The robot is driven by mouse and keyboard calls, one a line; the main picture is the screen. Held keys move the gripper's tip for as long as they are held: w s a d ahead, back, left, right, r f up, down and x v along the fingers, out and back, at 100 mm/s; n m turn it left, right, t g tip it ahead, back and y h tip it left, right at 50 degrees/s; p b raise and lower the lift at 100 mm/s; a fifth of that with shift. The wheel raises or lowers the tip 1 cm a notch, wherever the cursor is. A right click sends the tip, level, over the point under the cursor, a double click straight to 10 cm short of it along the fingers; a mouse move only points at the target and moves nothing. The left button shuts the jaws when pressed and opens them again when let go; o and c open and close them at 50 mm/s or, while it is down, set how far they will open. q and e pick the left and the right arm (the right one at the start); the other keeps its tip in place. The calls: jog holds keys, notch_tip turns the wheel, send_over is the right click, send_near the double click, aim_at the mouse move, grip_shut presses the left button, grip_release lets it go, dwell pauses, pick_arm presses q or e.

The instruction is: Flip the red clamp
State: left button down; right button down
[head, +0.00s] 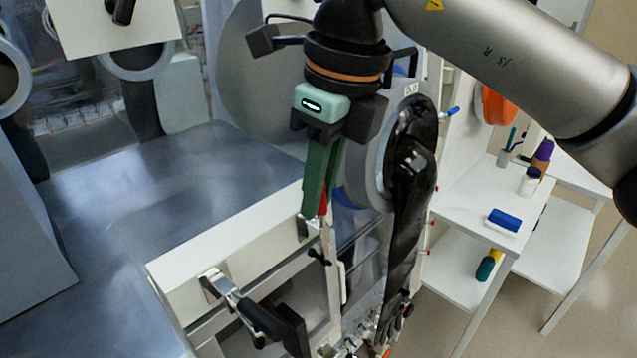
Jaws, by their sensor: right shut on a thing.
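My right gripper (314,208) comes down from the top with its green fingers pointing downward, at the right end of the pale box's top edge. It is shut on the red clamp (323,203), of which only a narrow red strip shows beside the fingertips. The fingers hide the rest of the clamp, so I cannot tell how its lever lies. A metal bracket sits just below the fingertips. My left gripper is not in view.
A toggle clamp with a black handle (262,318) juts from the pale box (235,262) at the front. A black glove (412,190) hangs from a round port right of my gripper. A white side table (470,205) holds bottles and a blue block (505,219).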

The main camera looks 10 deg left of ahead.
jog(key=c, duration=0.8)
grip_release()
jog(key=r, duration=0.4)
jog(key=d+r, duration=0.1)
jog(key=r, duration=0.3)
jog(key=d+r, duration=0.1)
jog(key=r, duration=0.3)
jog(key=shift+s+r, duration=0.1)
jog(key=shift+s, duration=0.15)
